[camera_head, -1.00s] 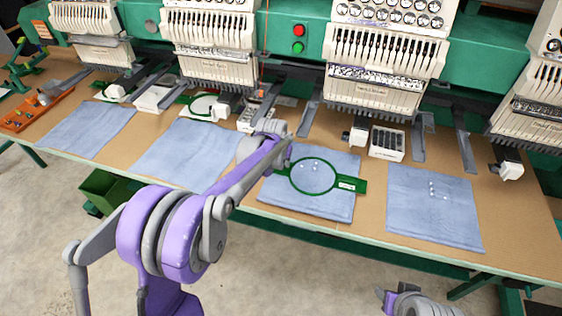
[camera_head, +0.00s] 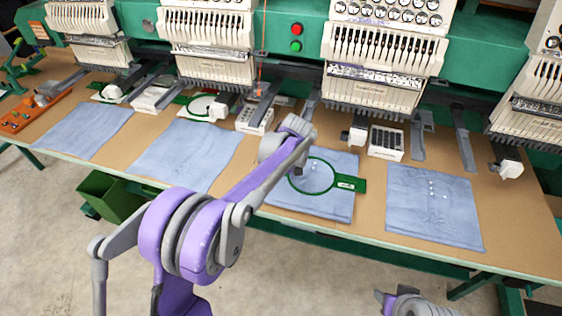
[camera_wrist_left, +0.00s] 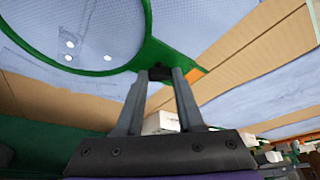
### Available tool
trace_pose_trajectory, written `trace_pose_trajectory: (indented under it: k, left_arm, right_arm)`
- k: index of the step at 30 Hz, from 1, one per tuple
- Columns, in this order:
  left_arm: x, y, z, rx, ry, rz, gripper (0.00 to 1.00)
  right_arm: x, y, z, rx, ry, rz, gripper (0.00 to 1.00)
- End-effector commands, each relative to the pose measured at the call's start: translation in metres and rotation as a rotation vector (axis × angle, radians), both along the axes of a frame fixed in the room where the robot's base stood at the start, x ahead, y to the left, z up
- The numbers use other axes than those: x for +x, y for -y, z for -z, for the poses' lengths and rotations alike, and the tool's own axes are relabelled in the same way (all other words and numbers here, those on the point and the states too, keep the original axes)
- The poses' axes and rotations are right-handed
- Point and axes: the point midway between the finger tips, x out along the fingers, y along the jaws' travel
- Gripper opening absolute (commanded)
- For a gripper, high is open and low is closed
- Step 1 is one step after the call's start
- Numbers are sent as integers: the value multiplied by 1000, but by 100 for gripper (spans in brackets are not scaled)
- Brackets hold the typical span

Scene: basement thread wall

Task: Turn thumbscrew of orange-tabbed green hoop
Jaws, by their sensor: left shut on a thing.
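The green hoop (camera_head: 359,185) lies on a blue cloth on the table in the head view, with a pale label on its right arm. The wrist view shows its green frame (camera_wrist_left: 152,50) close up, with an orange tab (camera_wrist_left: 196,74) just right of my fingers. My left gripper (camera_wrist_left: 160,75) is shut on a small dark piece at the hoop's edge, which looks like the thumbscrew. My left wrist hides that spot in the head view. My right gripper (camera_head: 383,297) is low at the front, apart from the table; its finger opening is unclear.
Embroidery machine heads (camera_head: 375,60) stand along the back, with dark arms reaching over the table. Other blue cloths (camera_head: 435,205) lie on both sides. A white keypad box (camera_head: 386,142) stands behind the hoop. A green bin (camera_head: 112,195) is under the table.

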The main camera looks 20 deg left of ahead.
Motion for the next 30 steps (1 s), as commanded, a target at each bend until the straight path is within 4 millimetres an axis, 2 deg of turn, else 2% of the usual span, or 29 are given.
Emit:
trace_pose_trajectory:
  k: [9, 24, 25, 30]
  left_arm:
    - [1, 1, 0, 0, 0, -110, 0]
    - [1, 1, 0, -2, 0, -129, 0]
    - [1, 1, 0, -2, 0, -129, 40]
    - [1, 1, 0, -1, -1, -129, 68]
  right_arm:
    - [0, 0, -1, 0, 0, 0, 50]
    - [0, 0, -1, 0, 0, 0, 50]
    - [0, 0, -1, 0, 0, 0, 50]
    - [0, 0, -1, 0, 0, 0, 50]
